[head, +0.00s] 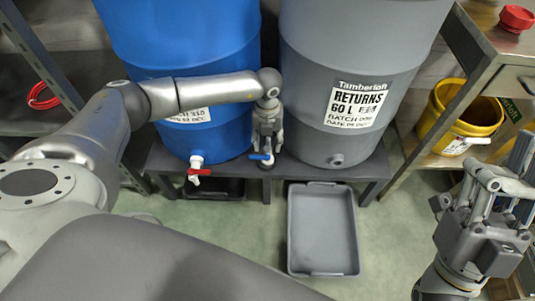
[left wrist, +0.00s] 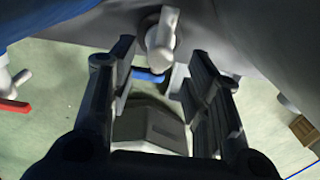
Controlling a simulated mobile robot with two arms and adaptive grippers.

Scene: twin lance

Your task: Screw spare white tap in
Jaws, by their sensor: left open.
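A white tap with a blue lever (head: 262,157) is at the fingertips of my left gripper (head: 266,140), between the two barrels. In the left wrist view a pale fitting (left wrist: 160,40) and the blue lever (left wrist: 147,75) show between the open fingers (left wrist: 155,85). I cannot tell whether the fingers touch the tap or how it is held. The grey barrel (head: 300,80) has a round grey fitting (head: 337,160) low on its front. The blue barrel (head: 190,40) has a white tap with a red lever (head: 199,172). My right gripper (head: 502,175) is open, far right.
Both barrels stand on a dark bench (head: 290,167). A grey tray (head: 350,260) lies on the floor below. A red item (head: 516,17) sits on the shelf above.

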